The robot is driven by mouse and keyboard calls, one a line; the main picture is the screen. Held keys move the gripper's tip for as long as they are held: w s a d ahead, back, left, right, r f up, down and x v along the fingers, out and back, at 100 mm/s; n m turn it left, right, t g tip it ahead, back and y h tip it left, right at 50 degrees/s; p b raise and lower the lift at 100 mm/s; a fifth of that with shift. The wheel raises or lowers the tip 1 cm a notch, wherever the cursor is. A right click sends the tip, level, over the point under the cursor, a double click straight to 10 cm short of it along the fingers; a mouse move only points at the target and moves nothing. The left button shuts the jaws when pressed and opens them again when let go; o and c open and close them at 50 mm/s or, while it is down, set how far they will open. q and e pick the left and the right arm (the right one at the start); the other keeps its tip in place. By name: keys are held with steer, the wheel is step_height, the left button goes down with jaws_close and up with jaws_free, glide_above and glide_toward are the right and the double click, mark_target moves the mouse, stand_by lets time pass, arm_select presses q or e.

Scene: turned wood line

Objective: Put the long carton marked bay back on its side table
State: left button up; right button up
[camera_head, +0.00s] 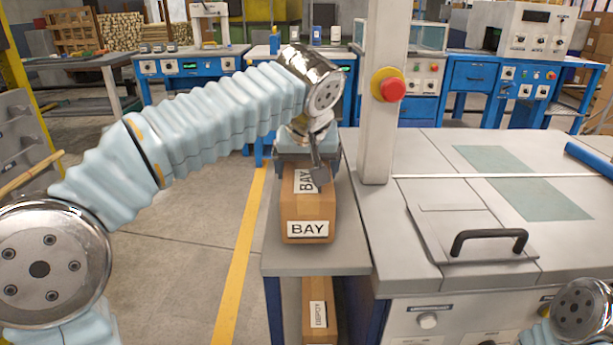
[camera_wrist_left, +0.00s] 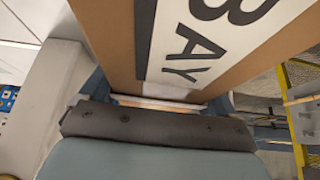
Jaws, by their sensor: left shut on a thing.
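The long brown carton marked BAY (camera_head: 306,208) lies lengthwise on the grey side table (camera_head: 345,260), left of the machine. BAY labels show on its near end and top. My left gripper (camera_head: 316,172) is over the carton from above and shut on it. In the left wrist view, the carton (camera_wrist_left: 121,40) with its large BAY label fills the top, between the fingers. The carton appears to sit on the tabletop, but the contact underneath is hidden. My right gripper is out of view; only part of my right arm shows at the lower right.
A second carton (camera_head: 318,308) with a white label is on a lower level under the side table. A white post with a red stop button (camera_head: 392,89) stands right beside the side table. The machine top (camera_head: 420,150) has a black handle. Open floor is left.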

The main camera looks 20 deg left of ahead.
arm_select(q)
steer(key=shift+f, duration=0.4)
steer(key=shift+f, duration=0.15)
steer(key=o, duration=1.4)
steer(key=shift+c, duration=0.2)
steer(key=shift+s+r, duration=0.1)
steer(key=shift+r, duration=0.15)
steer(key=p+v, duration=0.1)
steer(key=v, duration=1)
steer(key=shift+p, duration=0.4)
steer(key=shift+s+d+r, duration=0.1)
steer(key=shift+s+r, duration=0.1)
steer(key=shift+r, duration=0.1)
